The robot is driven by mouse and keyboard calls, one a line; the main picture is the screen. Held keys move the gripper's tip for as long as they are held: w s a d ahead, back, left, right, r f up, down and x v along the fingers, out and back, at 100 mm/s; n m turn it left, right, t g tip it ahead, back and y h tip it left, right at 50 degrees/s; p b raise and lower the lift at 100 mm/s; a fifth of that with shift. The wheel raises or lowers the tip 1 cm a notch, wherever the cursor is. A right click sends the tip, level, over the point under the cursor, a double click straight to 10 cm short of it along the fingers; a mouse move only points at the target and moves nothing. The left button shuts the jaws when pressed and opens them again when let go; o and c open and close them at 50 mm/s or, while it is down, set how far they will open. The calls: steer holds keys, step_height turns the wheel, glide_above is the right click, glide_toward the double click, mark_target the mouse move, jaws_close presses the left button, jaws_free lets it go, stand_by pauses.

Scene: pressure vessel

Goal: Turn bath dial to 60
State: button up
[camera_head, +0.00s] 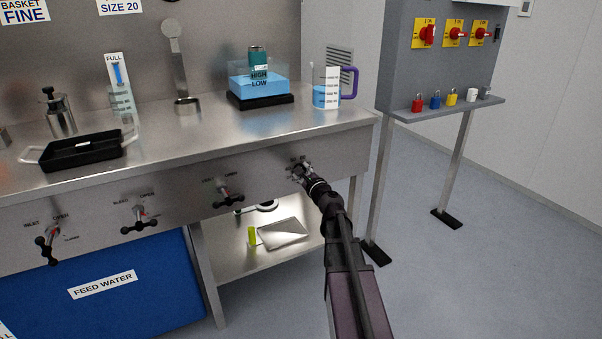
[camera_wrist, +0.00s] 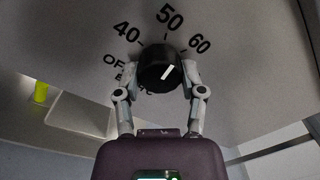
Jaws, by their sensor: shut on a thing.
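The bath dial (camera_wrist: 157,66) is a round black knob with a white pointer mark, on the steel front panel. In the wrist view, numbers 40, 50 and 60 (camera_wrist: 200,43) are printed around it, with an OFF label at the left. The white mark leans up and right, seemingly between 50 and 60. My gripper (camera_wrist: 160,78) is shut on the dial, one finger at its left side and one at its right. In the head view my gripper (camera_head: 303,172) reaches the front panel below the bench top and hides most of the dial.
Several valve handles sit on the panel to the left, the nearest (camera_head: 224,196) beside the dial. A blue bath (camera_head: 258,84) and a measuring jug (camera_head: 327,93) stand on the bench above. A lower shelf (camera_head: 230,272) lies below; a grey switch stand (camera_head: 440,104) stands right.

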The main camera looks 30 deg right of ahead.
steer(key=m, duration=0.3)
steer(key=shift+w+m, duration=0.15)
steer(key=shift+m, duration=2.05)
steer(key=o, duration=1.1)
steer(key=shift+a, duration=0.1)
steer(key=shift+o, duration=0.2)
steer(key=s, duration=1.2)
steer(key=shift+s+a, duration=0.1)
